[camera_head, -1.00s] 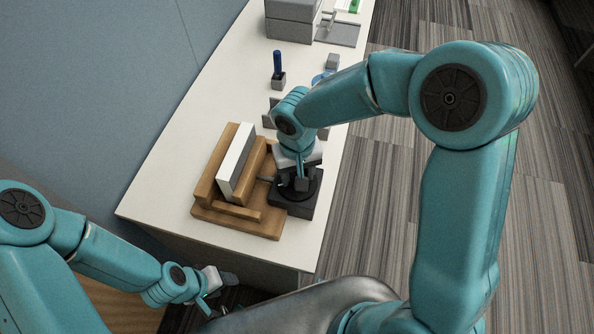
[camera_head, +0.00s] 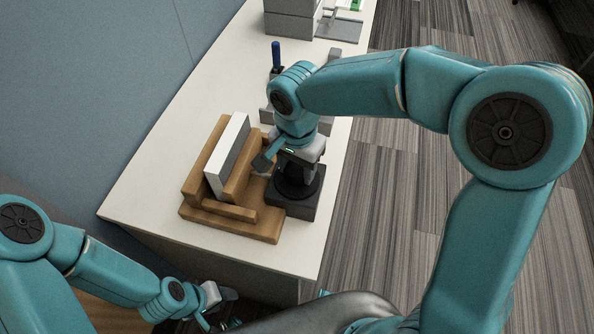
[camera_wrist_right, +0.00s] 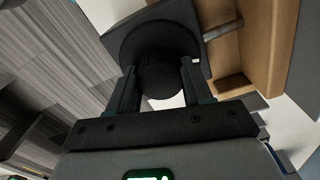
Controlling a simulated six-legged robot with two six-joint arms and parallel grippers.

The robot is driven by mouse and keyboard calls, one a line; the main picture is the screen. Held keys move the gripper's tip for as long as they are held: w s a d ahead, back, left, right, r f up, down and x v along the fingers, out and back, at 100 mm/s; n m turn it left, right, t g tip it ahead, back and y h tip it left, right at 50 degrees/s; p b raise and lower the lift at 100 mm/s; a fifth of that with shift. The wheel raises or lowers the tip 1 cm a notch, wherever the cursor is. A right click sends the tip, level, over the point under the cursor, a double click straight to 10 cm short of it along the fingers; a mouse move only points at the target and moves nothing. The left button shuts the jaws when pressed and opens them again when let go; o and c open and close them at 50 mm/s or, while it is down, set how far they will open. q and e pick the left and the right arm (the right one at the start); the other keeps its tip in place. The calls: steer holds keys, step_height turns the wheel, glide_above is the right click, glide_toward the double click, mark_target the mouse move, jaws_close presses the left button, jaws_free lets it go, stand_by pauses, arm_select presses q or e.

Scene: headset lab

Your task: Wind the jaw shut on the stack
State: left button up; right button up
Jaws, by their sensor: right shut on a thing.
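A wooden vise (camera_head: 230,222) stands on the near part of the bench. A white and grey stack (camera_head: 226,150) stands upright between its fixed wooden wall (camera_head: 206,155) and its movable jaw (camera_head: 246,170). The jaw looks close against the stack; I cannot tell whether they touch. A black crank disc (camera_head: 308,188) sits on a dark block right of the jaw. My right gripper (camera_head: 294,170) is over it, shut on the dark round knob (camera_wrist_right: 162,78). A metal rod (camera_wrist_right: 222,30) runs to the wooden jaw. My left gripper (camera_head: 224,304) hangs low beside the bench, its fingers unclear.
Behind the vise, a blue-handled tool (camera_head: 276,55) stands in a holder, and grey boxes (camera_head: 290,24) are at the far end. The white bench top (camera_head: 150,165) is clear left of the vise. The bench's right edge is close to the dark block.

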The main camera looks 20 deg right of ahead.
mark_target(297, 167)
steer(key=m+b, duration=0.1)
steer(key=m, duration=0.2)
steer(key=shift+w, duration=0.1)
steer(key=m+b, duration=0.2)
steer(key=m, duration=0.1)
steer(key=shift+r+m, duration=0.1)
steer(key=shift+m, duration=0.2)
steer(key=m+b, duration=0.1)
steer(key=m, duration=0.2)
steer(key=shift+r+m+b, duration=0.1)
steer(key=shift+m+b, duration=0.25)
steer(key=shift+m, duration=1.15)
steer(key=o, duration=1)
steer(key=shift+o, duration=0.2)
step_height(297, 167, up, 16)
steer(key=p, duration=0.3)
steer(key=shift+r, duration=0.15)
